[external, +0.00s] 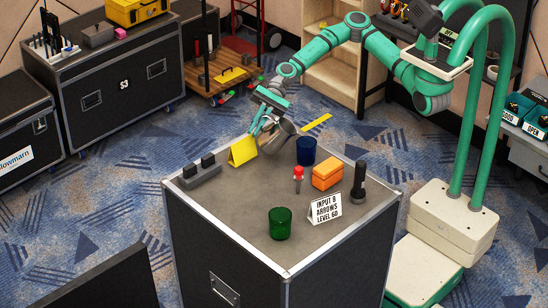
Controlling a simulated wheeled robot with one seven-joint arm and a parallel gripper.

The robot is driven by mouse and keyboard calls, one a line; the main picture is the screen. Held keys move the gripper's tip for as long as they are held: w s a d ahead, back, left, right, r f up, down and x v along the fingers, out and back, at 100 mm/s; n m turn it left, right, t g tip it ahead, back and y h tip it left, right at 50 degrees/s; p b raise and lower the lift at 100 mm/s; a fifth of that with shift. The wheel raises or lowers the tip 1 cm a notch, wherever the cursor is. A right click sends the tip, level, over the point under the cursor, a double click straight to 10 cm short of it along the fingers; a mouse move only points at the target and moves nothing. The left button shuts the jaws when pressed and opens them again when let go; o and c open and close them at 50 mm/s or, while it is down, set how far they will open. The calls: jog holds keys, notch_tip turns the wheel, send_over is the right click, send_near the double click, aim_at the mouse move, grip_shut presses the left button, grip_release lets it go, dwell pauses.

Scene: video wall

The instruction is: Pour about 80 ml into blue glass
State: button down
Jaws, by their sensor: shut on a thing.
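The blue glass (306,150) stands upright near the back of the case top. My gripper (262,124) is shut on a grey metal vessel, seemingly a jug (279,137), just left of the blue glass. The jug is tilted, with its lower right end close to the glass; I cannot tell whether they touch. No stream of liquid is visible, and the inside of both is too small to make out. A green glass (280,222) stands nearer the front of the case top.
The case top (228,205) also holds a yellow folded card (243,151), a grey block with black knobs (199,171), a red-topped tool (298,177), an orange box (327,173), a white sign (325,207), a black flashlight (358,182) and a yellow strip (318,125). Its front left is clear.

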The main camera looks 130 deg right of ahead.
aim_at(269, 139)
notch_tip(269, 139, up, 5)
jog(key=s+a+n+t+h, duration=0.1)
jog(key=a+n, duration=0.1)
jog(key=n, duration=0.1)
jog(key=shift+s+a+r+n+t, duration=0.2)
jog(key=shift+s+a+n+t, duration=0.1)
jog(key=shift+s+t, duration=0.1)
jog(key=shift+s+a+r+n+p, duration=0.1)
jog(key=shift+a+r+n+p, duration=0.15)
jog(key=shift+r+n+p, duration=0.15)
jog(key=shift+s+a+r+t, duration=0.15)
jog(key=shift+a+r+t, duration=0.05)
jog(key=shift+r+t, duration=0.1)
jog(key=shift+s+a+r+n+h+p, duration=0.15)
jog(key=shift+a+r+n+h+p, duration=0.15)
jog(key=shift+n+p, duration=0.2)
jog(key=shift+s+a+r+n+t+p, duration=0.2)
jog(key=shift+s+a+r+n+p, duration=0.15)
jog(key=shift+a, duration=0.2)
jog(key=shift+s+a+r+n+t+p, duration=0.15)
jog(key=shift+s+a+r+n+t, duration=0.15)
jog(key=shift+s+a, duration=0.2)
dwell(1.8)
jog(key=w+d+f+m+g, duration=0.2)
jog(key=w+d+f+m, duration=0.1)
jog(key=d+f+m, duration=0.1)
jog(key=shift+w+d+f+y, duration=0.2)
jog(key=shift+d+f+y, duration=0.2)
jog(key=shift+f, duration=0.2)
